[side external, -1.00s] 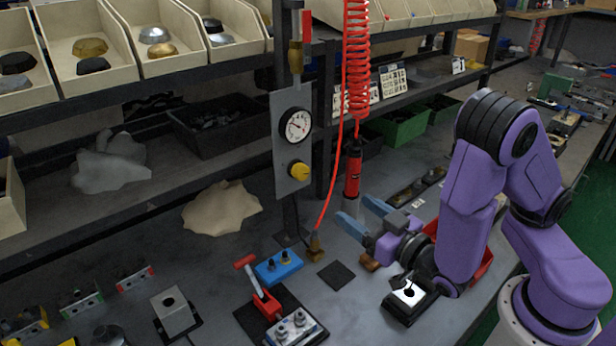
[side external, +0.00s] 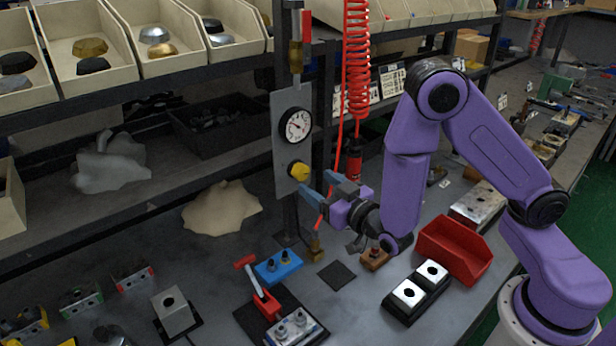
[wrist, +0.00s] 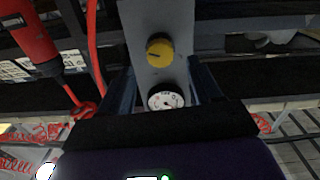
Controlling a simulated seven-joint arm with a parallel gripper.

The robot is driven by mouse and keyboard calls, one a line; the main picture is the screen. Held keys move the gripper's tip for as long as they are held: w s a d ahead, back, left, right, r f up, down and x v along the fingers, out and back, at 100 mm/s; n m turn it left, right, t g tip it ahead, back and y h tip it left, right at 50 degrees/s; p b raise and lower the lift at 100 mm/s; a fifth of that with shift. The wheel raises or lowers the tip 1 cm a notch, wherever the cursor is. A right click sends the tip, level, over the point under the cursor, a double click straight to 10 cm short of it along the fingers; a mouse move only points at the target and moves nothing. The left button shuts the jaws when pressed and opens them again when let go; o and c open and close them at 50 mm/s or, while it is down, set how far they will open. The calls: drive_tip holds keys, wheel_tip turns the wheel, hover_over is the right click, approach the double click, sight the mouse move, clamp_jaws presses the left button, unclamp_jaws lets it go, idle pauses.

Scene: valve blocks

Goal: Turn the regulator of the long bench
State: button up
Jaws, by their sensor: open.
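The regulator is a yellow knob (side external: 299,171) on a grey upright panel (side external: 287,115), below a round white gauge (side external: 297,124) with a black rim. In the wrist view the yellow knob (wrist: 159,47) and the gauge (wrist: 165,100) show upside down. My gripper (side external: 319,188) is open, with its blue fingers pointing toward the panel, just right of and slightly below the knob. The knob appears apart from the fingers.
A red coiled hose (side external: 357,60) with a red tool (side external: 353,165) hangs right of the panel, close behind my gripper. A red hose runs down beside it. A red bin (side external: 455,250), a blue block (side external: 279,266) and a red-handled clamp (side external: 265,300) stand on the bench below.

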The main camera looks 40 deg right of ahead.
sight(304, 174)
drive_tip(key=shift+w, duration=2.35)
drive_tip(key=c, duration=1)
